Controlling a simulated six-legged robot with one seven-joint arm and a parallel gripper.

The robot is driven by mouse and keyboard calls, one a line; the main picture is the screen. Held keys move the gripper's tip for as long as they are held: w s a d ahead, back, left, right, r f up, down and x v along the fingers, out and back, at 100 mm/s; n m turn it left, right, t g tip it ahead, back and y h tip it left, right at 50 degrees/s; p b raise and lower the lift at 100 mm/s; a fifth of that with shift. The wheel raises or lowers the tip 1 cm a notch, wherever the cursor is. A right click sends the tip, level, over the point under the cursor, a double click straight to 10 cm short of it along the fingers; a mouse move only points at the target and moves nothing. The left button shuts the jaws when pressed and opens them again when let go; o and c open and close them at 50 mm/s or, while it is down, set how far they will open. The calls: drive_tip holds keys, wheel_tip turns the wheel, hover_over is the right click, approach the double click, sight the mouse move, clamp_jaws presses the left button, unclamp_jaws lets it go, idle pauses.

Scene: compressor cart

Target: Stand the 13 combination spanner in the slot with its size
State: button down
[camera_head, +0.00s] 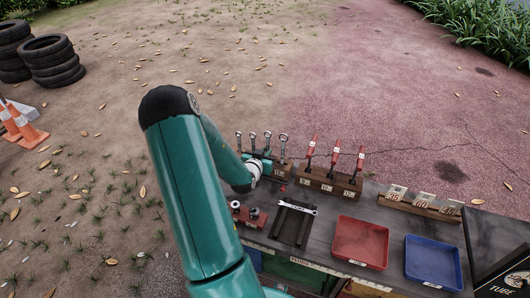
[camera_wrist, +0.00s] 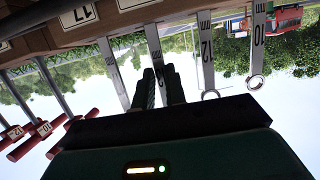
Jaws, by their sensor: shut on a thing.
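My gripper (camera_wrist: 160,85) is shut on an upright combination spanner (camera_wrist: 154,48), whose size I cannot read. The spanner's lower end meets the edge of the wooden spanner rack (camera_wrist: 45,36); how deep it sits is hidden. The wrist view is upside down. Spanners marked 12 (camera_wrist: 206,45) and 10 (camera_wrist: 258,28) stand on one side of it, and another spanner (camera_wrist: 113,72) on the other. A rack label reads 17 (camera_wrist: 79,15). In the head view my gripper (camera_head: 258,158) is at the spanner rack (camera_head: 281,172), partly hidden by my arm.
A rack of red-handled tools (camera_head: 328,182) stands right of the spanner rack. Another spanner (camera_head: 297,207) lies across a dark holder. Numbered plates (camera_head: 423,203) stand at the right.

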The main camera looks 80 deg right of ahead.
drive_tip(key=shift+f, duration=0.8)
drive_tip(key=c, duration=1.4)
unclamp_jaws()
drive_tip(key=shift+o, duration=0.2)
drive_tip(key=v, duration=0.7)
drive_tip(key=shift+a, duration=0.25)
drive_tip(key=shift+w+r, duration=0.1)
drive_tip(key=shift+w, duration=0.1)
